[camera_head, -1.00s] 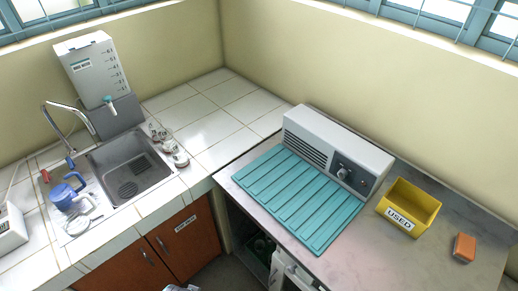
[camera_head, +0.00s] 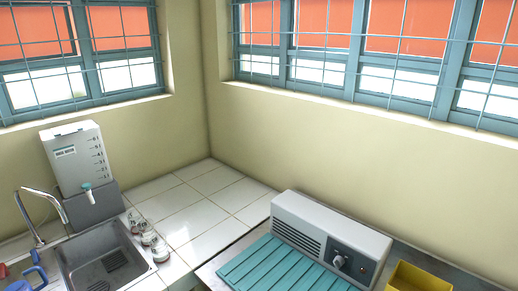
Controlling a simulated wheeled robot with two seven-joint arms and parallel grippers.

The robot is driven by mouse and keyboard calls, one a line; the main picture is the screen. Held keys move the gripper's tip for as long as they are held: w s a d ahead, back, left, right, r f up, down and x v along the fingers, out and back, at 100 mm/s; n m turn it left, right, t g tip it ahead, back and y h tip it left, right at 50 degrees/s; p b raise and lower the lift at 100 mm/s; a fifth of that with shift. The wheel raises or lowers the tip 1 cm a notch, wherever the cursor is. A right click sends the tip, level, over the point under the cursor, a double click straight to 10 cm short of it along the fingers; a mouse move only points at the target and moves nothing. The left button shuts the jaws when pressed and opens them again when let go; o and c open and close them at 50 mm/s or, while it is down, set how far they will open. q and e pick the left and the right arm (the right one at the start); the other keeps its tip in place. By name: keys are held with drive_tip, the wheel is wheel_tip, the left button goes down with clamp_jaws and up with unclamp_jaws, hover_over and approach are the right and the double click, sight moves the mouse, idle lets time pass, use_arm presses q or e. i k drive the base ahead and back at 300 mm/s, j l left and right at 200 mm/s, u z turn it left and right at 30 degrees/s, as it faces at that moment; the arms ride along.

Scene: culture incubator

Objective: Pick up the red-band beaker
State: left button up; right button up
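A short row of small clear glass beakers stands on the white tiled counter, just right of the sink. The far beaker (camera_head: 135,220), the middle beaker (camera_head: 148,236) and the near beaker (camera_head: 160,251) stand close together. Dark or reddish marks show on them, but they are too small for me to tell which one has the red band. Neither of my grippers is in view.
The sink (camera_head: 100,262) with its tap (camera_head: 38,215) lies left of the beakers. A white water tank (camera_head: 78,158) stands behind it. A grey unit (camera_head: 330,237) with a teal ribbed mat (camera_head: 275,268) and a yellow bin (camera_head: 415,278) are at right. Tiles behind the beakers are clear.

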sight(134, 215)
drive_tip(key=u, duration=0.75)
drive_tip(key=i+j+u, duration=0.1)
drive_tip(key=u, duration=0.4)
drive_tip(key=i+u, duration=0.2)
drive_tip(key=u, duration=0.3)
drive_tip(key=i+u, duration=0.15)
drive_tip(key=u, duration=0.35)
